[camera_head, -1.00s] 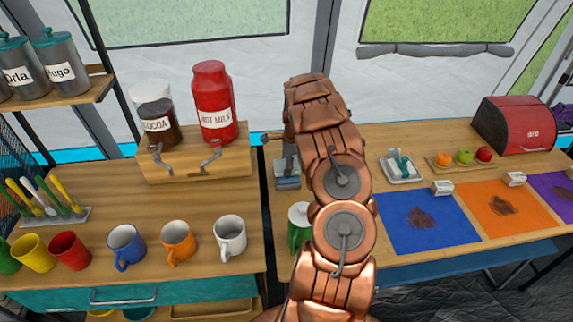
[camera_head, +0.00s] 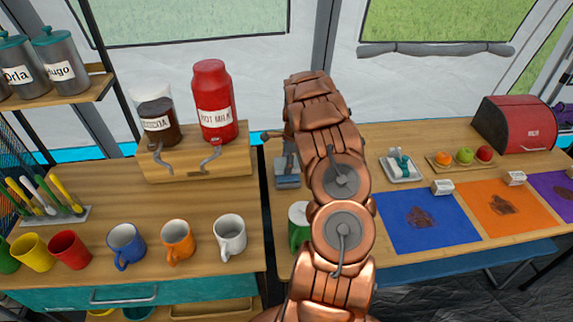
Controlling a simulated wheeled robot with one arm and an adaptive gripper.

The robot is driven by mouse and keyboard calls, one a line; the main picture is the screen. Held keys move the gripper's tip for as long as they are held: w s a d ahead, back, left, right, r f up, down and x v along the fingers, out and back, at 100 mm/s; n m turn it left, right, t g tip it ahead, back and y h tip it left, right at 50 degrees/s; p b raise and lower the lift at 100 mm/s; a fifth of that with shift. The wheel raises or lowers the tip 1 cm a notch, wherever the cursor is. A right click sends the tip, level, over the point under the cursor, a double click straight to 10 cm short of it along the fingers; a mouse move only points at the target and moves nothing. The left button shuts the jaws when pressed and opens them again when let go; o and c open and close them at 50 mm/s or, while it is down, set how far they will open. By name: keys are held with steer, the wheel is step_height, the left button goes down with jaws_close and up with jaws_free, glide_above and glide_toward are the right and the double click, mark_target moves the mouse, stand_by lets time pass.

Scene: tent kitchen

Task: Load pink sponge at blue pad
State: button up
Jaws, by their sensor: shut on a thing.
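The blue pad (camera_head: 455,232) lies flat on the right-hand counter, with a dark brown patch in its middle. No pink sponge shows in the head view. My copper arm rises through the middle of the picture and bends down at its far end. My gripper (camera_head: 287,160) shows only partly, left of the arm, over the back left of the right-hand counter. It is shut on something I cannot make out. A grey-blue block (camera_head: 287,181) shows at or below its fingertips; whether they touch is unclear. The gripper is well left of the blue pad.
An orange pad (camera_head: 480,222) and a purple pad (camera_head: 552,183) lie right of the blue one. Behind are a white dish (camera_head: 404,178), a fruit board (camera_head: 440,165) and a red bin (camera_head: 515,125). A green can (camera_head: 298,235) stands beside my arm. Mugs line the left counter.

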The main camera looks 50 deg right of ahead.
steer(key=shift+r, duration=3.1)
steer(key=shift+r, duration=0.15)
